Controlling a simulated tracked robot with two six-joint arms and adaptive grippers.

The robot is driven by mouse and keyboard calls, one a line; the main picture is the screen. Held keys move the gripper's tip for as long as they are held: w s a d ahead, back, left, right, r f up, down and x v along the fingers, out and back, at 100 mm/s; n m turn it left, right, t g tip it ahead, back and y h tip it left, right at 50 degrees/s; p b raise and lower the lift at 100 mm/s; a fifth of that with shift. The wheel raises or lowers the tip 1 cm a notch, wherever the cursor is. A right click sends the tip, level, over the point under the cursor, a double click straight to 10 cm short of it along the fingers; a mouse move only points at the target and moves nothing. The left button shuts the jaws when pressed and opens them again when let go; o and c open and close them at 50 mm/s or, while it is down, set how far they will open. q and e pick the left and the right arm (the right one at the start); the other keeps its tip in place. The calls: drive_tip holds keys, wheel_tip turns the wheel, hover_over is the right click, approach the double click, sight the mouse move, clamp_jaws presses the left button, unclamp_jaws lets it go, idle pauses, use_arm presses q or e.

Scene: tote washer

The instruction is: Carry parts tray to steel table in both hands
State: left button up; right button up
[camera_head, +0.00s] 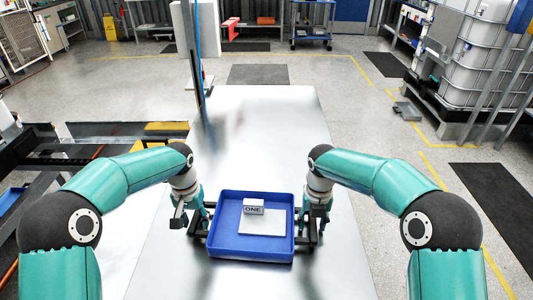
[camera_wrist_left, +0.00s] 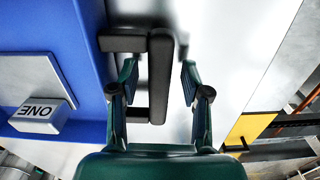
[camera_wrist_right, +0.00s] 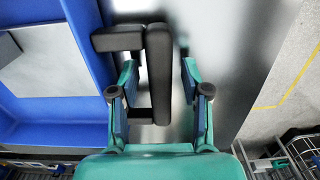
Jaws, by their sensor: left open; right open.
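The parts tray (camera_head: 250,254) is a shallow blue tray with a black handle on each side. It sits on the steel table (camera_head: 275,130), holding a white block marked ONE (camera_head: 254,207) and a flat pale plate (camera_head: 262,224). My left gripper (camera_head: 191,219) is open at the tray's left side; in the left wrist view the black left handle (camera_wrist_left: 160,78) shows between its parted fingers. My right gripper (camera_head: 317,220) is open at the right side; in the right wrist view the black right handle (camera_wrist_right: 158,75) lies between its fingers. Whether fingers touch the handles cannot be told.
The table top beyond the tray is clear. A thin post with a blue hose (camera_head: 198,80) stands near its far left edge. A dark rail structure (camera_head: 110,135) is at left. A caged white tank (camera_head: 472,65) stands at right. Open floor lies beyond.

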drive_tip(key=shift+r, duration=0.2)
use_arm(q)
wheel_tip(320, 180, up, 12)
use_arm(e)
wheel_tip(320, 180, up, 12)
drive_tip(key=shift+f, duration=0.25)
idle(0.3)
use_arm(q)
drive_tip(key=shift+s+f, duration=0.1)
drive_tip(key=shift+f, duration=0.05)
use_arm(e)
drive_tip(key=shift+s, duration=0.1)
